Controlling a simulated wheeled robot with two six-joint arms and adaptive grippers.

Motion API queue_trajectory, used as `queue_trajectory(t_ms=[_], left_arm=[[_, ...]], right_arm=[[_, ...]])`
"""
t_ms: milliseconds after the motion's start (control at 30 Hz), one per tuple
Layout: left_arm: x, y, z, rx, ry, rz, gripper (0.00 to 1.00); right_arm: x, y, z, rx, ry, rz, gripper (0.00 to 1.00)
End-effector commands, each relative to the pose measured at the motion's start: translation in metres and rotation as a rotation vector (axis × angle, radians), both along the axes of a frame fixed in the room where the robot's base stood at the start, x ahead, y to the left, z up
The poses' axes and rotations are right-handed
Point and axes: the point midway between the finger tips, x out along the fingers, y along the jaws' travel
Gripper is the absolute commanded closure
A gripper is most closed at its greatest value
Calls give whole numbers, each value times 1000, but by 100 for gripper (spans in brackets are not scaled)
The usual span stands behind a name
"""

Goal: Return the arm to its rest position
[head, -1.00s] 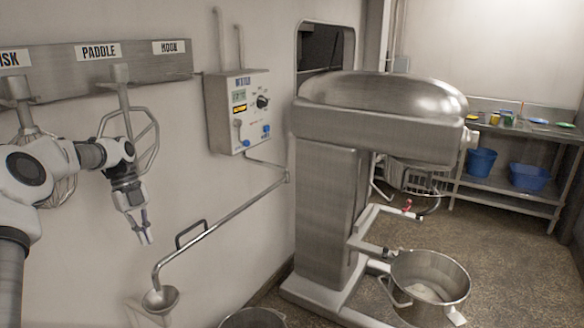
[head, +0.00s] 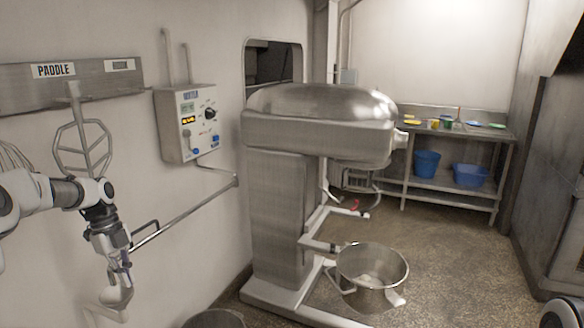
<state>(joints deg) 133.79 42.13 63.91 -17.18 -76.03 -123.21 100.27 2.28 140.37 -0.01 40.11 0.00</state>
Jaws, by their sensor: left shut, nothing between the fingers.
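My left arm comes in from the left edge. My left gripper (head: 123,280) hangs at the lower left, pointing down, with its fingers together and nothing held. My right gripper is out of view.
A large steel mixer (head: 275,190) stands in the middle, with a bowl (head: 372,278) low in front. A control box (head: 186,122) is on the wall. A steel shelf table (head: 450,184) with blue tubs (head: 427,163) stands at the back right. Open floor lies between.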

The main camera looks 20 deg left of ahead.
Motion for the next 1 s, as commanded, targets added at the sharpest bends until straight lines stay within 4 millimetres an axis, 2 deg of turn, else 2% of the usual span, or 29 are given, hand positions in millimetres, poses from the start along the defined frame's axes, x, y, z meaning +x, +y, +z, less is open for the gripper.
queue_trajectory(t_ms=[267, 367, 467, 500, 567, 600, 667, 700, 800, 833, 900, 1000], left_arm=[[16, -69, -80, 78, 46, 227, 100], [13, -104, -121, 108, 66, 352, 100], [-4, -150, -174, 142, 97, 527, 100], [-17, -171, -199, 158, 112, 617, 100], [-45, -203, -235, 182, 136, 771, 100], [-67, -223, -257, 198, 151, 881, 100], [-107, -249, -284, 224, 172, 1052, 100], [-137, -264, -299, 241, 185, 1169, 100], [-209, -289, -316, 275, 200, 1450, 100], [-227, -293, -317, 283, 200, 1520, 100], [-257, -299, -315, 290, 196, 1647, 100], [-276, -301, -310, 287, 188, 1744, 100]], right_arm=[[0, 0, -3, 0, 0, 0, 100], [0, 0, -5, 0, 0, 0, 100], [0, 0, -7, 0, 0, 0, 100], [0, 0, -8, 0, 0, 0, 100], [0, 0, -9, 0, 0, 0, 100], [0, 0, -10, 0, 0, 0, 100], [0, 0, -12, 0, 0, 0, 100], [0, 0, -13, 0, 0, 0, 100], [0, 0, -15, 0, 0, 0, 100], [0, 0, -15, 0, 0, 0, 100], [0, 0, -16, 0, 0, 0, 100], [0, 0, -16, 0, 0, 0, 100]])
